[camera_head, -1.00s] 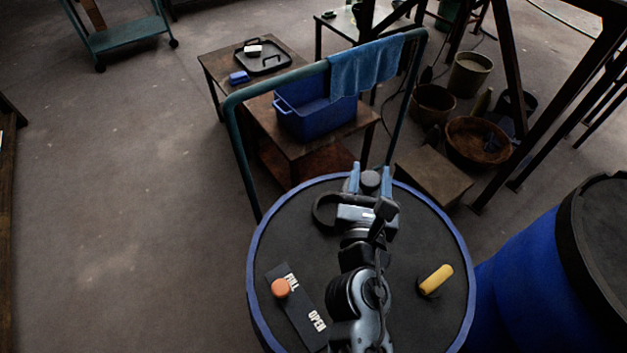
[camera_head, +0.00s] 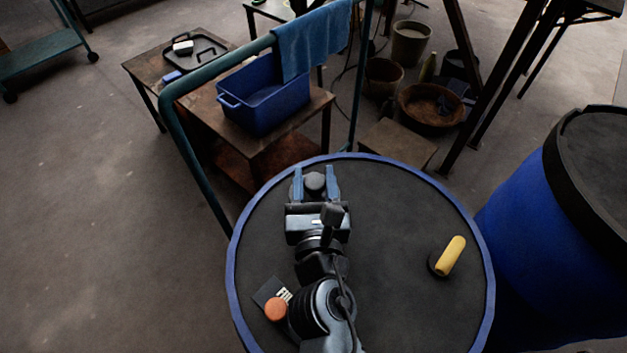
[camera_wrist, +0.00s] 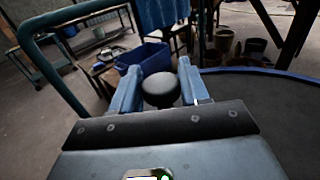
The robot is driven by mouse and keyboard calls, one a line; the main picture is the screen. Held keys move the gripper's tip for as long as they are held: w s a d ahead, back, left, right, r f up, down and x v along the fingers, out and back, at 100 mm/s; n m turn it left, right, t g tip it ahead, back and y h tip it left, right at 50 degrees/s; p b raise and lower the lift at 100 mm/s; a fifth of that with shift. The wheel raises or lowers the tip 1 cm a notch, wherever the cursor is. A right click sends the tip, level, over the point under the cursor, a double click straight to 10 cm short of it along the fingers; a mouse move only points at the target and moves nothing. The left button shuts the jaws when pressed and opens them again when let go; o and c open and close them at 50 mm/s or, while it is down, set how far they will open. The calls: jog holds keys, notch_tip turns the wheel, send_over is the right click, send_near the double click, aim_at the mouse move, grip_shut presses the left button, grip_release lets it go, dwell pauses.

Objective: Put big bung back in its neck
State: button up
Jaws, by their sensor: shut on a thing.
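The big bung is a dark round-topped plug (camera_head: 315,184), held between the blue fingers of my gripper (camera_head: 315,178) over the far left part of the drum's black lid. In the wrist view the bung (camera_wrist: 160,88) shows its domed top between the two fingers (camera_wrist: 157,82), which are shut on it. Its lower end is hidden. I cannot see the neck now; my gripper and arm cover that part of the lid. I cannot tell whether the bung touches anything below.
On the lid sit an orange cap (camera_head: 275,309) by a partly covered label (camera_head: 268,291) and a yellow handle (camera_head: 450,256). A blue rim (camera_head: 482,229) edges the lid. A green rail (camera_head: 183,160) with a blue towel (camera_head: 311,40) stands beyond. Another blue drum (camera_head: 530,215) is at right.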

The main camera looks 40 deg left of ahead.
jog(key=shift+r, duration=0.1)
jog(key=shift+f+b, duration=0.35)
jog(key=shift+f, duration=0.15)
jog(key=o, duration=1.1)
jog(key=shift+c, duration=0.2)
jog(key=shift+r, duration=0.1)
jog(key=shift+d+r+p, duration=0.1)
jog(key=shift+r+p, duration=0.5)
jog(key=shift+p, duration=0.05)
jog(key=v, duration=1.2)
jog(key=shift+f, duration=0.2)
